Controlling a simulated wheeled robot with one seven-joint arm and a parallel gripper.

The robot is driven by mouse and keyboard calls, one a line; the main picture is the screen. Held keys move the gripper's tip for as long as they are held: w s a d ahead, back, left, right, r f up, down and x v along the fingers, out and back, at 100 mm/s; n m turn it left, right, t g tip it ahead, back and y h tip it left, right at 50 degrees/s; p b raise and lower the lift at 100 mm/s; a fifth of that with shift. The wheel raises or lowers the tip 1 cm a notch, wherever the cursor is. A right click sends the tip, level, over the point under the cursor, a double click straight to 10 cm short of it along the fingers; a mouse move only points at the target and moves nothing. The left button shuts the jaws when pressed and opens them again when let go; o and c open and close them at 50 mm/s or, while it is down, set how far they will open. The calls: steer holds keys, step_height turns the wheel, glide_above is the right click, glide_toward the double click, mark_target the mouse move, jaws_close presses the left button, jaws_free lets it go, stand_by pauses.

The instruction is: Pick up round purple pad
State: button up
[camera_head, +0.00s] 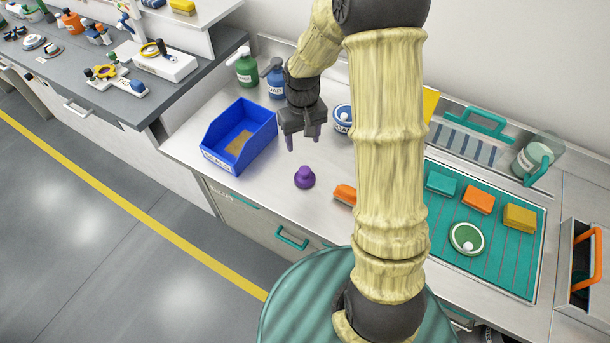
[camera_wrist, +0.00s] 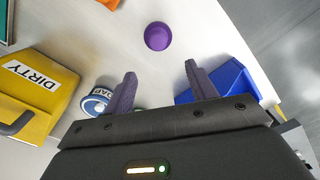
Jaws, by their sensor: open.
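The round purple pad (camera_head: 305,177) stands on the light counter, to the right of the blue bin and left of an orange block. It also shows in the wrist view (camera_wrist: 158,36), out beyond my fingertips, with clear counter around it. My gripper (camera_head: 302,142) is above the counter, a little behind the pad in the head view. Its two purple-grey fingers (camera_wrist: 160,70) are apart with nothing between them, and they do not touch the pad.
A blue bin (camera_head: 211,142) stands left of the pad. Green (camera_head: 246,70) and blue (camera_head: 275,82) bottles and a round soap container (camera_head: 342,120) stand behind. An orange block (camera_head: 345,193) lies right of the pad. A yellow container marked DIRTY (camera_wrist: 45,105) shows in the wrist view. A teal mat (camera_head: 500,258) lies right.

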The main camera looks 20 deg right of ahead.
mark_target(305, 170)
step_height(305, 170, down, 10)
steer(key=shift+f+p, duration=0.1)
steer(key=shift+p, duration=0.3)
steer(key=shift+s+d+f, duration=0.1)
steer(key=shift+d+f, duration=0.05)
steer(key=shift+f, duration=0.45)
step_height(305, 170, down, 4)
steer(key=shift+d+p, duration=0.1)
steer(key=shift+p, duration=0.55)
steer(key=c, duration=1.1)
